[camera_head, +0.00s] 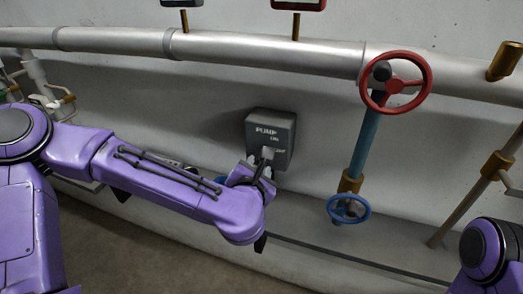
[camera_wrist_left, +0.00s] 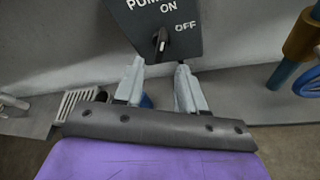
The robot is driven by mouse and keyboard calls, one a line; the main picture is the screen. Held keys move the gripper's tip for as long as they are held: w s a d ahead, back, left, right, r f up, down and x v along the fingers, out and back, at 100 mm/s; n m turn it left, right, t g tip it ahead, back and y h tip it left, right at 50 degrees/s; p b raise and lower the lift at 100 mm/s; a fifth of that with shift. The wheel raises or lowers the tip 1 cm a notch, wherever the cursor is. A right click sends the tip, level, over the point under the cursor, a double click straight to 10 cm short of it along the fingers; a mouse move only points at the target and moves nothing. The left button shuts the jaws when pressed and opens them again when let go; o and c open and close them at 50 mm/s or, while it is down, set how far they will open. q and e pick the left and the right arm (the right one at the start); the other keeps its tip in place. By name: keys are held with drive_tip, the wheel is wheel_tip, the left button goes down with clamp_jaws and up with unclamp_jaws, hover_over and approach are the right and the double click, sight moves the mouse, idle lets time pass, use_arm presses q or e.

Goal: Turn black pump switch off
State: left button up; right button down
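The pump switch box (camera_head: 286,128) is dark grey and fixed to the wall in the head view, with white lettering. In the left wrist view the box (camera_wrist_left: 190,45) shows PUMP, ON and OFF. Its small black knob (camera_wrist_left: 160,40) stands roughly upright, its upper end toward ON; OFF is to its right. My left gripper (camera_head: 262,160) is in front of the lower part of the box and hides the knob in the head view. In the wrist view the gripper (camera_wrist_left: 160,65) is open, its fingertips apart just below the knob, nothing between them. My right gripper is out of view.
A red handwheel (camera_head: 424,82) and a blue valve wheel (camera_head: 333,213) are to the right of the box on a blue pipe (camera_head: 366,135). A large silver pipe (camera_head: 260,49) runs along the wall above. A floor grate (camera_wrist_left: 76,103) shows at lower left.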

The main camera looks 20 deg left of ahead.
use_arm(q)
drive_tip(key=p+x, duration=0.2)
drive_tip(key=x, duration=0.5)
drive_tip(key=shift+w+f, duration=0.2)
drive_tip(key=shift+w, duration=0.1)
clamp_jaws()
